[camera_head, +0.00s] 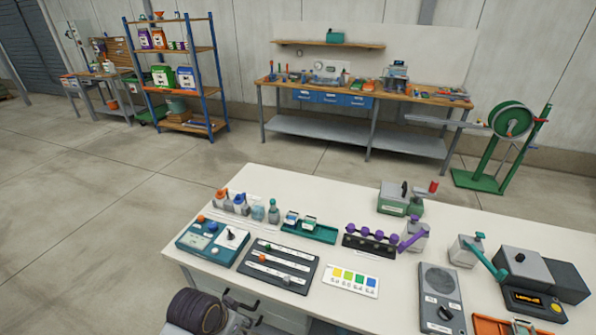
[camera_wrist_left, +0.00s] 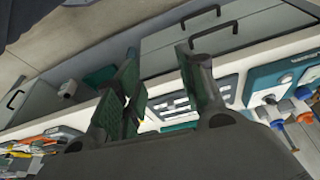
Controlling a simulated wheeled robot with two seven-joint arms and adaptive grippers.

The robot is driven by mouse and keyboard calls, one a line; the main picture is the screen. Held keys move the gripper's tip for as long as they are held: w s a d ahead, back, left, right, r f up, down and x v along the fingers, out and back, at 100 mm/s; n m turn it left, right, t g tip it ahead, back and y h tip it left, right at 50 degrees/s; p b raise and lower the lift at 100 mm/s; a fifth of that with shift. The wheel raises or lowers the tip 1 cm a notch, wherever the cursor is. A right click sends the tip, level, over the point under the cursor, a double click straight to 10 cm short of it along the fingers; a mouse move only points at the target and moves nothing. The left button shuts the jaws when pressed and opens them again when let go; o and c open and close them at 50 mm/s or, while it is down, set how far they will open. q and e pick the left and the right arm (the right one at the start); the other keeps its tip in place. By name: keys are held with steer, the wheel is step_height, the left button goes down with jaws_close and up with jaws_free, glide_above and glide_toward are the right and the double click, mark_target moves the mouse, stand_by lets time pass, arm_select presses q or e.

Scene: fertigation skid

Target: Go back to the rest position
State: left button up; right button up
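My left arm comes in at the bottom of the head view. Its gripper (camera_head: 243,303) is low in front of the white table's (camera_head: 190,268) near edge. In the left wrist view my left gripper (camera_wrist_left: 162,58) has its dark fingers apart, with nothing seen between them. The table's drawer fronts (camera_wrist_left: 262,40) and handles show close beyond the fingers, tilted. My right gripper is in neither view.
The table holds a teal panel (camera_head: 212,241), a dark slotted board (camera_head: 278,266), a colour card (camera_head: 351,281), a grey speaker-like box (camera_head: 441,298) and an orange tray (camera_head: 488,323). Behind are a workbench (camera_head: 360,92), shelves (camera_head: 180,80), a green hose reel (camera_head: 500,140) and open floor.

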arm_select(q)
steer(key=s+a+n+y, duration=0.1)
steer(key=s+a+n, duration=0.25)
steer(key=a, duration=0.25)
steer(key=s+f+g, duration=0.1)
steer(key=s+f, duration=0.2)
steer(key=f, duration=2.9)
steer(key=s+a+f, duration=0.2)
steer(key=s+f, duration=0.8)
steer(key=s, duration=0.1)
steer(key=s+a+f+g, duration=0.1)
steer(key=s+a+f, duration=0.1)
steer(key=s+f, duration=0.8)
steer(key=shift+s+a+f+m+y, duration=0.15)
steer(key=shift+s+a+m+y, duration=0.25)
steer(key=shift+s, duration=0.5)
stand_by(0.4)
